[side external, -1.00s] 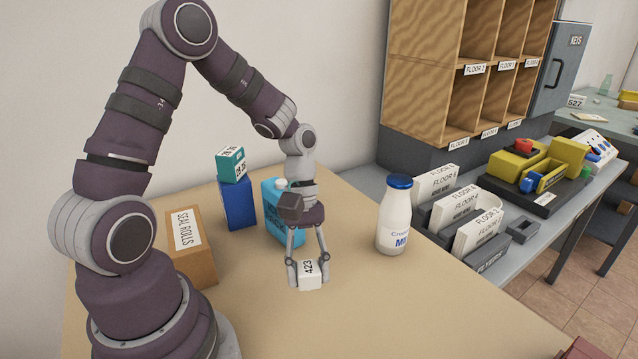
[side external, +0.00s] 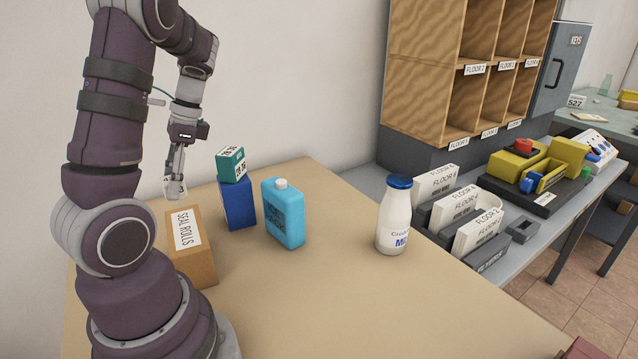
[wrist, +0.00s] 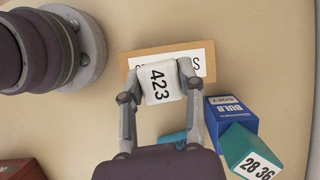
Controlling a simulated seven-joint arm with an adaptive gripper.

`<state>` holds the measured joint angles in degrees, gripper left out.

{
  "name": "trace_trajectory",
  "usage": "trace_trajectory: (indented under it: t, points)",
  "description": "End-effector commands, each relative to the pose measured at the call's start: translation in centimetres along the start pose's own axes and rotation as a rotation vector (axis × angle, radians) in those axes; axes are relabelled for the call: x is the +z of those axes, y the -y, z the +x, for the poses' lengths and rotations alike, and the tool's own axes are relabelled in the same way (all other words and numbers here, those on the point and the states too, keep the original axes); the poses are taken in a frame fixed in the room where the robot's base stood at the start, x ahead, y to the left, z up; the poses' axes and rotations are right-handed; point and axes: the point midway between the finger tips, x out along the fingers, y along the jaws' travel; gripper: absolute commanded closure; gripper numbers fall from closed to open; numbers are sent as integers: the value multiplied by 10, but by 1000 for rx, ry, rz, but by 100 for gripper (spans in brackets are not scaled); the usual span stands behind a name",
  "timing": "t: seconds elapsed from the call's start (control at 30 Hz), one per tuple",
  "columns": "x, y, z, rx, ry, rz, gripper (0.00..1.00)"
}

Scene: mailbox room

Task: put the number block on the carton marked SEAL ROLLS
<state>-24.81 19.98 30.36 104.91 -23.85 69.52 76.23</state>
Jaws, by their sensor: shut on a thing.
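My gripper (side external: 177,178) is shut on the number block (side external: 174,188), a white cube marked 423, in the side external view. In the wrist view the block (wrist: 160,83) sits between the two fingertips (wrist: 158,82). The carton marked SEAL ROLLS (side external: 200,262) stands on the table beside my arm's base. In the wrist view the carton (wrist: 130,63) lies behind the block, which hides part of its label. In the side view the block shows just above the carton's far end; I cannot tell whether they touch.
A blue box (side external: 238,204) with a teal block (side external: 231,163) on top stands just right of the carton. A light-blue jug (side external: 284,216) and a milk bottle (side external: 394,222) stand farther right. The front middle of the table (side external: 330,310) is clear.

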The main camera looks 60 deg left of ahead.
Motion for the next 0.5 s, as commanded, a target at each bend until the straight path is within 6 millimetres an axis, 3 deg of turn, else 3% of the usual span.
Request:
trace_trajectory:
  t: [0.23, 0.5]
  points:
    - [-17, 0, 42, 2, 4, 0, 89]
    - [-20, 0, 46, 0, -1, -1, 89]
